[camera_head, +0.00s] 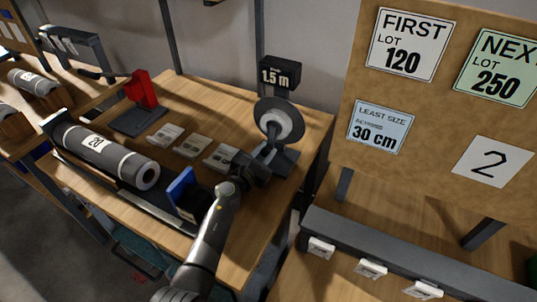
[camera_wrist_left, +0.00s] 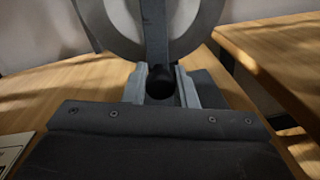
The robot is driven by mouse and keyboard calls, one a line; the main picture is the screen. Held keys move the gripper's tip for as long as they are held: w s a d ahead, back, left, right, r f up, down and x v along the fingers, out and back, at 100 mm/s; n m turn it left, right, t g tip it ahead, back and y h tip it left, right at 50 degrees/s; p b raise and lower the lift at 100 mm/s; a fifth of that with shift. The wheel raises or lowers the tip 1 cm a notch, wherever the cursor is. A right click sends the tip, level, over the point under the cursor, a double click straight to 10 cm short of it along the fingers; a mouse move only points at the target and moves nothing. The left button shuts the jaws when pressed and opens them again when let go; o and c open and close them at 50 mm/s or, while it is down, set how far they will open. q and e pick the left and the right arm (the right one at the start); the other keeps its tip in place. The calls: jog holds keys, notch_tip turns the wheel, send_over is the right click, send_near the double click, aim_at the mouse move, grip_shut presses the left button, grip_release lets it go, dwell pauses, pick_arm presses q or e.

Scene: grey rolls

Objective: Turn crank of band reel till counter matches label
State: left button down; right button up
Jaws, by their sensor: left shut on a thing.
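The band reel (camera_head: 279,122) is a grey disc on a dark stand at the back right of the wooden table. Its counter (camera_head: 280,73) above it reads 1.5 m. My left gripper (camera_head: 262,165) is at the lower front of the reel. In the left wrist view the gripper (camera_wrist_left: 161,85) is shut on the dark round crank knob (camera_wrist_left: 160,82), with the dark crank arm (camera_wrist_left: 156,35) running up across the reel's face. A grey roll (camera_head: 104,155) with a label (camera_head: 94,142) reading 20 lies in a cradle at the left. My right gripper is not in view.
Several small cards (camera_head: 194,146) lie on the table between roll and reel. A red block (camera_head: 141,89) stands behind them and a blue block (camera_head: 184,187) is near my left forearm. A board at the right carries signs, including FIRST LOT 120 (camera_head: 407,44).

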pick_arm(q)
jog(key=shift+a+m, duration=0.25)
jog(key=shift+m, duration=0.15)
jog(key=c, duration=1.2)
grip_release()
jog(key=shift+p+v, duration=0.6)
jog(key=shift+v, duration=3.1)
